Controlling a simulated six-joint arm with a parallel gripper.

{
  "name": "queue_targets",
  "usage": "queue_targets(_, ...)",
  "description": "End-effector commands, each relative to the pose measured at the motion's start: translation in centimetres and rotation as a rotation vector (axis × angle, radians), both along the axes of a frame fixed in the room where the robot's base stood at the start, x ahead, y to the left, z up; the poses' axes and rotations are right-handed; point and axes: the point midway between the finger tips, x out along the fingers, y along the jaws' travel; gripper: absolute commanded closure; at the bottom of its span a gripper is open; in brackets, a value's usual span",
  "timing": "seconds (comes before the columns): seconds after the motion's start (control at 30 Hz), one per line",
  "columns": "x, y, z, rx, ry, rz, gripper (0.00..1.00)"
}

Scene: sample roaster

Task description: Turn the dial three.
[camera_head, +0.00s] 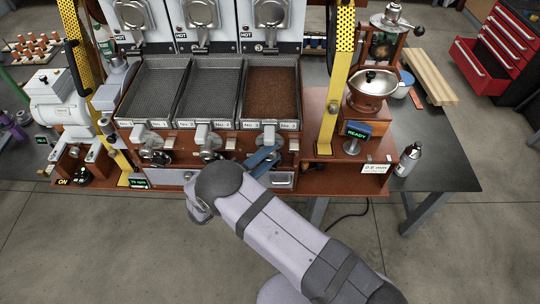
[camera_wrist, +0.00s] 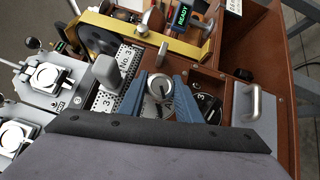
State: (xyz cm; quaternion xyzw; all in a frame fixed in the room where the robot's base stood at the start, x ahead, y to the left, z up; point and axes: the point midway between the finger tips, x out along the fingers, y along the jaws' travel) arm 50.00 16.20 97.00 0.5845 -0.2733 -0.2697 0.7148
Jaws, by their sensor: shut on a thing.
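Dial three shows in the wrist view as a round silver knob (camera_wrist: 159,88) with a dark pointer line. A black plate marked 3 (camera_wrist: 208,104) shows beside it, past the right finger. My gripper (camera_wrist: 160,92) has its two blue fingers on either side of the knob and is shut on it. In the head view my gripper (camera_head: 264,160) is at the front of the third roaster bay, and its fingers and my arm hide most of the dial.
A grey lever block (camera_wrist: 107,72) stands close left of the fingers in the wrist view. A metal drawer handle (camera_wrist: 254,102) is to the right. In the head view, the No. 3 tray (camera_head: 272,92) holds brown grounds or beans. A silver bottle (camera_head: 407,160) stands at the right.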

Motion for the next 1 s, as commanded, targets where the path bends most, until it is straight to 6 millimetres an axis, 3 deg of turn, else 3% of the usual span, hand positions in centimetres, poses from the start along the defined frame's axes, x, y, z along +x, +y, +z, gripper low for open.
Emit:
queue_targets(0.2,0.2,0.2,0.4,0.0,-0.008,0.005,0.92)
queue_targets(0.23,0.2,0.2,0.4,0.0,-0.008,0.004,0.62)
queue_targets(0.3,0.2,0.1,0.3,0.001,-0.007,0.004,0.51)
queue_targets(0.67,-0.1,0.3,0.0,0.002,-0.004,0.004,0.51)
queue_targets(1.0,-2.9,3.2,-0.5,0.002,-0.005,0.006,0.51)
